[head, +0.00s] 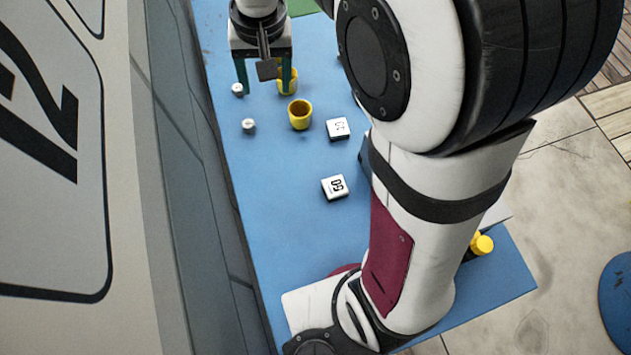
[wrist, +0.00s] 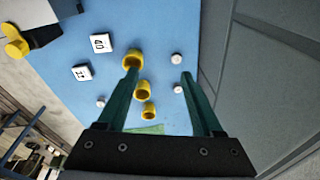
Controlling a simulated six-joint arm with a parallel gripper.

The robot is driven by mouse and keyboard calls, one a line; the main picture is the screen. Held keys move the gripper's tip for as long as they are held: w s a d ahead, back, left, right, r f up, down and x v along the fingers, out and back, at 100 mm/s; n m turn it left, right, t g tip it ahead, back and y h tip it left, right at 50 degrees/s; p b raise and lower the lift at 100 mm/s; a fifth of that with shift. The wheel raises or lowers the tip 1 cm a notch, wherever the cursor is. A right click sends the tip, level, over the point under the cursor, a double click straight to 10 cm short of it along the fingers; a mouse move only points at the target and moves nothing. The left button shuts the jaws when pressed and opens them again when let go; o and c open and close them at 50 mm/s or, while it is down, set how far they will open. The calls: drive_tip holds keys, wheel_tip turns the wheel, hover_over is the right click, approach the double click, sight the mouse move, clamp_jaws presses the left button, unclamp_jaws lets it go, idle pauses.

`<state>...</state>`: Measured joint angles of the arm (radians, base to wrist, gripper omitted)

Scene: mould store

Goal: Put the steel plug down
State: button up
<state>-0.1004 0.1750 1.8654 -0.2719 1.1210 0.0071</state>
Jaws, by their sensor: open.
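Small round silvery pieces that look like steel plugs stand on the blue table. In the head view one plug (head: 237,89) is by my left fingertip and another plug (head: 248,126) is nearer the camera. The wrist view shows these two plugs (wrist: 177,58) (wrist: 178,89) on the right and a third plug (wrist: 101,101) on the left. My gripper (head: 264,86) is open over the far part of the table, with nothing held between its green fingers. It also shows in the wrist view (wrist: 160,73). I cannot tell which plug is the task's.
Yellow cups (head: 300,114) (head: 287,82) stand near my gripper; the wrist view shows a third cup (wrist: 149,112). White marked tiles (head: 334,187) (head: 338,128) lie on the blue table (head: 270,220). A yellow-topped object (head: 482,244) is at lower right. A grey panel (head: 190,200) borders the left side.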

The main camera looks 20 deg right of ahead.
drive_tip(key=s+f+m+g+y, duration=0.1)
drive_tip(key=s+m, duration=0.2)
drive_tip(key=s, duration=2.1)
drive_tip(key=shift+s+d+g, duration=0.35)
drive_tip(key=shift+d+g, duration=0.05)
drive_tip(key=shift+d, duration=0.05)
